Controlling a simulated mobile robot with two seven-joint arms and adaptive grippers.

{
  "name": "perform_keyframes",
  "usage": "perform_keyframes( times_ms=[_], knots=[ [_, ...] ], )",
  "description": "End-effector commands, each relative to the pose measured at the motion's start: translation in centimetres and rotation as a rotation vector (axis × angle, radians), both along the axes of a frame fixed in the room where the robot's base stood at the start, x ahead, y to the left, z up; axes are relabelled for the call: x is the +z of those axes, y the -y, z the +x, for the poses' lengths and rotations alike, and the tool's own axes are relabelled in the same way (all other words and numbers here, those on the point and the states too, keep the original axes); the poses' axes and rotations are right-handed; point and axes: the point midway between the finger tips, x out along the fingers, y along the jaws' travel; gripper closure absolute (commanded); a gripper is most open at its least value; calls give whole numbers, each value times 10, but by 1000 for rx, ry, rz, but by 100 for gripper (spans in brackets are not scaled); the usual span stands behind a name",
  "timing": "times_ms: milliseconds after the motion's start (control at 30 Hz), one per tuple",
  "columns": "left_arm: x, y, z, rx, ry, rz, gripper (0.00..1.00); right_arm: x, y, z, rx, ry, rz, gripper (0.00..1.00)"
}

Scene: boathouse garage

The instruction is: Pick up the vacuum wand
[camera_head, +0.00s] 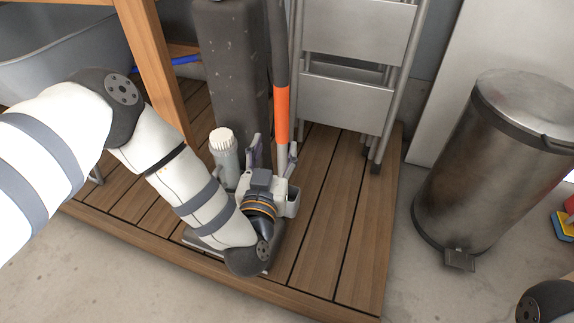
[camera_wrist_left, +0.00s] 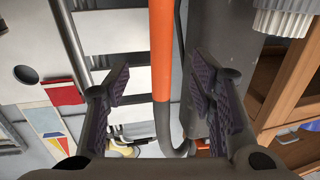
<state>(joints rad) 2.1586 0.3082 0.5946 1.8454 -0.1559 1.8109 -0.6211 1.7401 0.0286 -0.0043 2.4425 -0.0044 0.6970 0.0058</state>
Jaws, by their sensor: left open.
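The vacuum wand (camera_head: 282,112) stands nearly upright, an orange tube with a dark upper part and a paler lower part. It also shows in the left wrist view as an orange tube (camera_wrist_left: 162,50) running down between the fingers. My left gripper (camera_head: 273,154) is open, its fingers pointing toward the wand. In the left wrist view the left gripper (camera_wrist_left: 160,88) has one finger on each side of the tube, with gaps to both. How deep the tube sits between the fingers is hard to tell. The wand's lower end is partly hidden by my gripper. My right gripper is out of view.
A white ribbed-cap bottle (camera_head: 224,152) is left of my gripper. A folded metal stepladder (camera_head: 345,100) leans behind. A metal pedal bin (camera_head: 490,165) stands right. The wooden slatted platform (camera_head: 345,230) is bare at front right.

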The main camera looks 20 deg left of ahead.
Motion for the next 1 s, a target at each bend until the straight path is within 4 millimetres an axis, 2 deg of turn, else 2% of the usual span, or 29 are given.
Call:
perform_keyframes(
  times_ms=[200, 367, 533, 633, 833, 867, 1000],
  knots=[
    [-4, -9, 46, 2, -1, 0, 50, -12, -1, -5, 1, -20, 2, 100],
    [-6, -12, 66, 2, -3, 0, 50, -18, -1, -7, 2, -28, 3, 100],
    [-12, -19, 98, 1, -5, -1, 50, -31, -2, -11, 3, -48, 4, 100],
    [-10, -21, 108, 0, -6, 0, 50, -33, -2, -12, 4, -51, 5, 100],
    [-7, -20, 110, -2, -5, -1, 50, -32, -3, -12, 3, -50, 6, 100],
    [-7, -20, 110, -2, -5, -1, 52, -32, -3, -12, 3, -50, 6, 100],
    [-7, -20, 109, -2, -5, -1, 84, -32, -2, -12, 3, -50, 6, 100]
  ],
)
